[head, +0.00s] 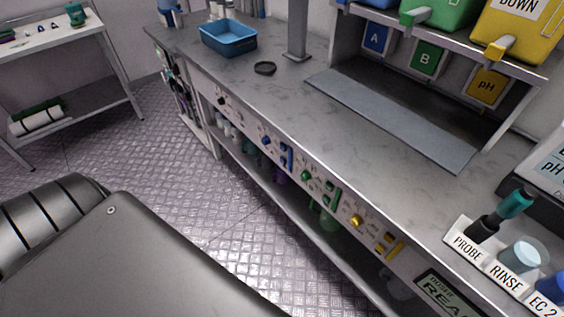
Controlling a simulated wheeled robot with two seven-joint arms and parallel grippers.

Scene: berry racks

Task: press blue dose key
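The front panel of the grey bench carries a row of coloured controls. The blue control group is a small blue knob (266,141) with a taller blue key (286,155) to its right. Their labels are too small to read. A green group (331,196) and a yellow group (357,221) sit further right along the same panel. Neither of my grippers is in view, and nothing touches the blue key.
Tanks stand on a shelf above labels A (376,38), B (425,58) and pH (486,87). A blue tray (228,38) is on the bench. A probe rack (467,243) stands front right. A side table (48,36) is far left. The metal floor (190,165) before the bench is clear.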

